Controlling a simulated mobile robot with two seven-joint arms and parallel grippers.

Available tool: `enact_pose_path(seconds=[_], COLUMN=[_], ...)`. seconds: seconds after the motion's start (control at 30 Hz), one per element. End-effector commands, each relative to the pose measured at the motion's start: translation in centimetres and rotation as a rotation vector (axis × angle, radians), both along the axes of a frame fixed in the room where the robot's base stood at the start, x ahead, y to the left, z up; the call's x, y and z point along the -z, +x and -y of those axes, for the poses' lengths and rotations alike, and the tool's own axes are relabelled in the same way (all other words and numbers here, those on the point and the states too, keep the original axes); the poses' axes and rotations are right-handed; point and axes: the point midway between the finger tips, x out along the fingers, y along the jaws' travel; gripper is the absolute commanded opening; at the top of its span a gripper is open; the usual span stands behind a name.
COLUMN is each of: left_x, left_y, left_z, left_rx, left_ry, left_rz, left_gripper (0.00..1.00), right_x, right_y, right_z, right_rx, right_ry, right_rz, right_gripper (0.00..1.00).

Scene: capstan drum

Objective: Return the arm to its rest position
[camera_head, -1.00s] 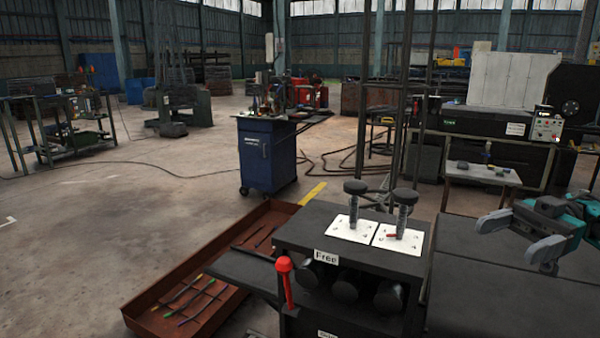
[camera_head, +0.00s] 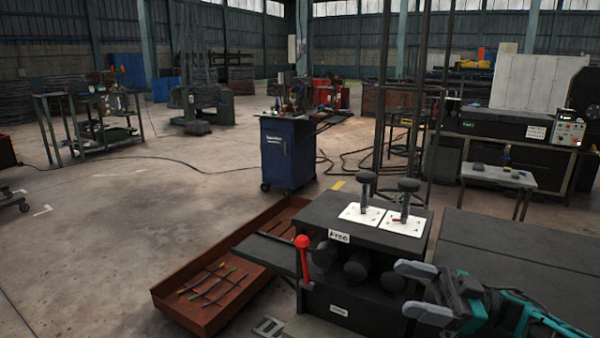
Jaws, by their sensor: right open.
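My right gripper (camera_head: 424,291) shows at the lower right, grey-fingered with teal parts on its arm. Its two fingers are spread apart with nothing between them. It is in front of the right side of the dark capstan machine (camera_head: 385,240), and from this view I cannot tell whether it touches it. The machine has a "Free" label, a red-knobbed lever (camera_head: 303,262), dark rollers on its front and two black knobs on white plates (camera_head: 362,214) on top. My left gripper is not in view.
A rusty tray (camera_head: 205,317) with several thin rods lies on the floor left of the machine. A dark flat surface (camera_head: 520,255) extends to the right. A blue cabinet (camera_head: 288,155) and a small table (camera_head: 498,175) stand behind. The floor at left is open.

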Motion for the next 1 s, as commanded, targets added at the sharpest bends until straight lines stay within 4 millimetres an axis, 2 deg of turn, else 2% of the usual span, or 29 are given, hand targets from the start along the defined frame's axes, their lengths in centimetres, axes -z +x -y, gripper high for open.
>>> enact_pose_path(seconds=[0.03, 0.13, 0.23, 0.37, 0.47, 0.57, 0.73, 0.9, 1.0], left_x=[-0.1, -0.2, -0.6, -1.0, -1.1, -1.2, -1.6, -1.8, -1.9], left_y=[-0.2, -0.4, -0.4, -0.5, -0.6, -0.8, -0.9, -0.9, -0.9], left_z=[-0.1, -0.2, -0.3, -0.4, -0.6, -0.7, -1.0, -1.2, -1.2], left_rx=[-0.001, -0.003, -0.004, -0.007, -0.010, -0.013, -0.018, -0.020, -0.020], left_ry=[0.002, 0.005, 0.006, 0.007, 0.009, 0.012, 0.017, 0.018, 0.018], left_rz=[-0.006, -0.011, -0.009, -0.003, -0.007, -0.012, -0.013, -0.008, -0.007], left_gripper=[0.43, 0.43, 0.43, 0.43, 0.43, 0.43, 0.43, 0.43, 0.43], right_x=[1.2, 3.4, 5.5, 8.7, 11.5, 14.6, 19.5, 22.4, 23.1], right_y=[-0.3, -0.4, -0.8, -1.9, -3.4, -5.7, -11.2, -16.1, -17.6], right_z=[-2.2, -5.2, -7.3, -8.4, -8.3, -7.5, -5.1, -3.1, -2.6], right_rx=[0.063, 0.230, 0.409, 0.646, 0.818, 0.969, 1.146, 1.210, 1.218], right_ry=[0.043, 0.094, 0.110, 0.073, -0.001, -0.112, -0.356, -0.549, -0.605], right_rz=[-0.012, -0.034, -0.077, -0.170, -0.265, -0.378, -0.578, -0.719, -0.755], right_gripper=[0.77, 0.77, 0.77, 0.77, 0.77, 0.77, 0.77, 0.77, 0.77])
